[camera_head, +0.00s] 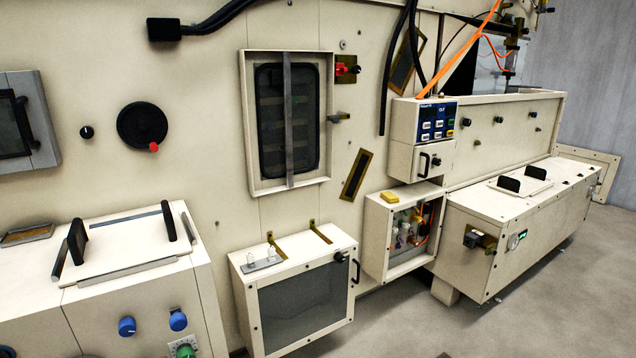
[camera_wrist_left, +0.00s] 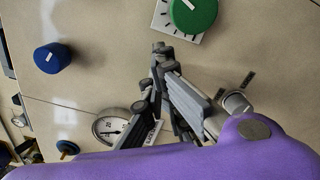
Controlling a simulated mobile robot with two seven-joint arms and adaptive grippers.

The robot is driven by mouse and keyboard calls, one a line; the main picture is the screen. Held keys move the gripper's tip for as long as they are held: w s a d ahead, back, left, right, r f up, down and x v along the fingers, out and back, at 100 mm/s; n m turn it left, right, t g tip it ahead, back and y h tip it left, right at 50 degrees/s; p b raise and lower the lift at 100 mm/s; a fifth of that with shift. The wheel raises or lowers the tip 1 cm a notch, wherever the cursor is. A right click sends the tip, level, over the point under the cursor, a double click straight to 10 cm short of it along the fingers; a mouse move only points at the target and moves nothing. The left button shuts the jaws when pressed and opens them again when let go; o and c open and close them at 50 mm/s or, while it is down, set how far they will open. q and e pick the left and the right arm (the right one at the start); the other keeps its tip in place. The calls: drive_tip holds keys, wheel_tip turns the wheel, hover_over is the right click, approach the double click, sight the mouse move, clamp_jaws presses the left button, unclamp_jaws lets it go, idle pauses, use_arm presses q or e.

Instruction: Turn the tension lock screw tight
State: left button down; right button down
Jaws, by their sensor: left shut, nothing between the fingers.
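My left gripper (camera_wrist_left: 163,56) shows in the left wrist view, its fingers closed together with nothing between them. Its tips are just below a green knob (camera_wrist_left: 194,12) on a white dial plate, apart from it in the picture. A short metal cylinder (camera_wrist_left: 236,102) is right of the fingers. I cannot tell which part is the tension lock screw. In the head view the green knob (camera_head: 186,350) is at the bottom edge; neither gripper shows there.
A blue knob (camera_wrist_left: 53,58) and a round gauge (camera_wrist_left: 111,127) are on the same panel. A purple surface crosses the bottom of the wrist view. In the head view, two blue knobs (camera_head: 127,326) (camera_head: 178,320) are on the left cabinet. Open floor is at right.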

use_arm(q)
drive_tip(key=shift+s+a, duration=0.1)
drive_tip(key=shift+a, duration=0.15)
drive_tip(key=d+p+v, duration=0.1)
drive_tip(key=v, duration=0.5)
idle(0.3)
drive_tip(key=shift+w, duration=0.25)
idle(1.0)
